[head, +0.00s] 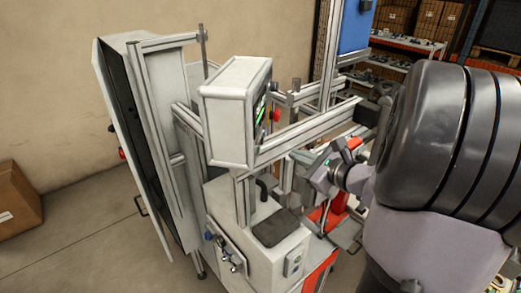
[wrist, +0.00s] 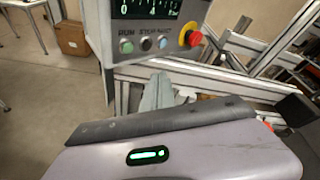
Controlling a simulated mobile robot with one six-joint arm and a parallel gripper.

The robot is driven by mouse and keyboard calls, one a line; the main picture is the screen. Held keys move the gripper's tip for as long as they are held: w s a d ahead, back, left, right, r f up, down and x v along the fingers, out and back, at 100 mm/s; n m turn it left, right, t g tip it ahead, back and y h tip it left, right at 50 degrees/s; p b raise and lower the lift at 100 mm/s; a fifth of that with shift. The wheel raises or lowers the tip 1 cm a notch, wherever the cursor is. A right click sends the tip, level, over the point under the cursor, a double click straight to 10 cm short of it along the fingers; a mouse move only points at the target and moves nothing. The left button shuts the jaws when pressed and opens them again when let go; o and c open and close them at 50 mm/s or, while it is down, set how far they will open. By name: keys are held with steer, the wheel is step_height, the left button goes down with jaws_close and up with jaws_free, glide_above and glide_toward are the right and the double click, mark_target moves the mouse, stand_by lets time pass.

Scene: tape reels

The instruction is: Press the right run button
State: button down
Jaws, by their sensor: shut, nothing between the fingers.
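A control panel (wrist: 150,28) hangs at the top of the wrist view, with a lit display and a row of buttons. The green button (wrist: 127,46) under the word RUN is at the left of the row. No contact shows. In the head view the panel housing (head: 229,112) is seen from the side, its button labels unreadable.
Aluminium rails (head: 305,135) run beside and below the panel. A white machine box (head: 262,240) with a small switch plate stands beneath. A cardboard box (head: 15,203) lies on the floor at left. Shelves (head: 405,60) stand at the back right.

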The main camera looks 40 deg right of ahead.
mark_target(259, 150)
steer(key=w+a, duration=0.4)
steer(key=shift+w+b, duration=0.3)
steer(key=shift+b, duration=0.05)
steer(key=shift+a, duration=0.15)
stand_by(1.7)
steer(key=shift+w+a+b, duration=0.2)
steer(key=shift+w+b, duration=0.05)
steer(key=shift+b, duration=0.05)
steer(key=shift+w+a, duration=0.25)
steer(key=shift+w, duration=0.05)
stand_by(0.6)
steer(key=shift+s+d, duration=0.1)
steer(key=shift+s+d+b, duration=0.3)
steer(key=shift+s+d, duration=0.15)
steer(key=shift+s, duration=0.05)
